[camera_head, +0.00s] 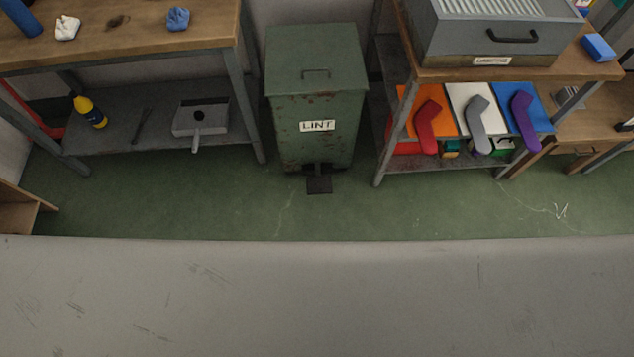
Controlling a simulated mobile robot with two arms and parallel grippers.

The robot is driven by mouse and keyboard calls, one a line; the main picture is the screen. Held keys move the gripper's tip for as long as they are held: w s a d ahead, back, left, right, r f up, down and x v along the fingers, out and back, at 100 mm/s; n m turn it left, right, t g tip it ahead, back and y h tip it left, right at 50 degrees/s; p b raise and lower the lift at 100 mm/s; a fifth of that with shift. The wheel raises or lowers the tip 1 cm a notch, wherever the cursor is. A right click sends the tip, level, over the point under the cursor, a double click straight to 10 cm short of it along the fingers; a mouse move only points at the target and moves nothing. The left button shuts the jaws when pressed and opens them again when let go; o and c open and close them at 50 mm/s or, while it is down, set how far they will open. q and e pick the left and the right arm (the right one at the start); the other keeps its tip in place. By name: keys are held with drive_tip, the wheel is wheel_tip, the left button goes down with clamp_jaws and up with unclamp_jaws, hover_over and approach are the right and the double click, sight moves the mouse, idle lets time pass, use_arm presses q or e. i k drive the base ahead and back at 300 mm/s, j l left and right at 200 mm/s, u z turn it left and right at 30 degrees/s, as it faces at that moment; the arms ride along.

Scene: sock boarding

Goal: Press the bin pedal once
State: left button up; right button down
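A green, rust-flecked metal bin (290,115) with a white LINT label (317,126) stands on the floor between two benches. Its lid (316,62), with a small handle (316,74) on it, is shut. A dark pedal (318,184) sticks out at the foot of the bin, just above the green floor. Nothing is seen touching the pedal. Neither of my grippers is in view.
A wide grey surface (320,300) fills the foreground. A wooden bench (120,40) with a lower shelf stands left of the bin. At right, a bench (590,70) bears a grey box (490,40), with coloured sock shapes below. Green floor (230,200) before the bin is clear.

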sight(317, 184)
drive_tip(key=i+j+z, duration=0.25)
drive_tip(key=i+j, duration=0.25)
drive_tip(key=j, duration=0.2)
drive_tip(key=i+j+z, duration=0.15)
drive_tip(key=j, duration=0.25)
drive_tip(key=i+j+z, duration=0.15)
drive_tip(key=i+j, duration=0.15)
drive_tip(key=j, duration=0.1)
